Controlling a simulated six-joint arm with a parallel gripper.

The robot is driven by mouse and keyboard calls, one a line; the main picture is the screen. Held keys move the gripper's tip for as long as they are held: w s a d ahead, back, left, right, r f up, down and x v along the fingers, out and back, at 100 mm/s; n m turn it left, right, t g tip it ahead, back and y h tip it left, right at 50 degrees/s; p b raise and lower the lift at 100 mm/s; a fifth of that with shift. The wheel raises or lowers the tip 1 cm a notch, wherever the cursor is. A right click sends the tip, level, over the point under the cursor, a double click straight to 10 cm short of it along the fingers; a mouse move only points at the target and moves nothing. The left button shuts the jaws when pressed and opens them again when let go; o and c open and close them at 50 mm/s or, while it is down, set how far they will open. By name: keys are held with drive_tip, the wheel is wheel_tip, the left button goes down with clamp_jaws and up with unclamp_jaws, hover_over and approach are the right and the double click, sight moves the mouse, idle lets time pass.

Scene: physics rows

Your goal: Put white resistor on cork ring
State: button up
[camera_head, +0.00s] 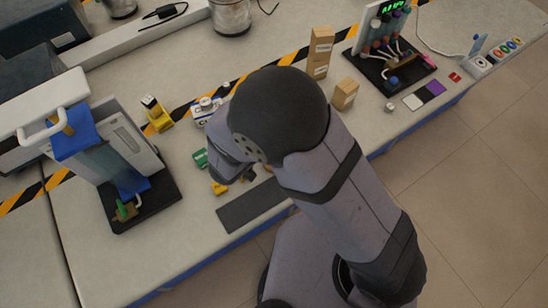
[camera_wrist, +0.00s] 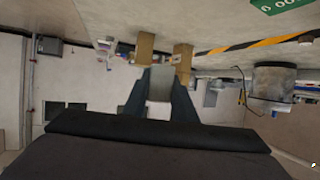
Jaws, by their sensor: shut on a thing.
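In the head view my gripper (camera_head: 248,176) is small and dark, just below my wrist and above the front part of the bench. The resistor cannot be made out there. I cannot make out the cork ring in either view; my arm covers part of the bench.
A dark mat (camera_head: 250,207) lies at the bench's front edge. A green piece (camera_head: 200,158) and a yellow piece (camera_head: 219,188) lie left of my gripper. Two cardboard boxes (camera_head: 319,55) (camera_head: 345,94) stand right of my arm. A device on a black base (camera_head: 150,205) stands left.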

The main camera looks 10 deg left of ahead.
drive_tip(key=s+a+r+n+y, duration=0.1)
drive_tip(key=s+a+n+y, duration=0.1)
drive_tip(key=s+a, duration=0.5)
drive_tip(key=shift+m+h, duration=0.6)
drive_tip(key=shift+m, duration=0.1)
drive_tip(key=shift+s+d+f, duration=0.15)
drive_tip(key=shift+d+f, duration=0.5)
drive_tip(key=shift+f, duration=0.9)
drive_tip(key=shift+s+d+f, duration=0.2)
drive_tip(key=shift+d+f, duration=0.4)
drive_tip(key=shift+f, duration=0.95)
drive_tip(key=shift+s+d+f, duration=0.15)
drive_tip(key=shift+d+f, duration=0.5)
drive_tip(key=shift+f, duration=0.9)
drive_tip(key=shift+f, duration=0.2)
drive_tip(key=o, duration=1)
drive_tip(key=shift+r, duration=0.1)
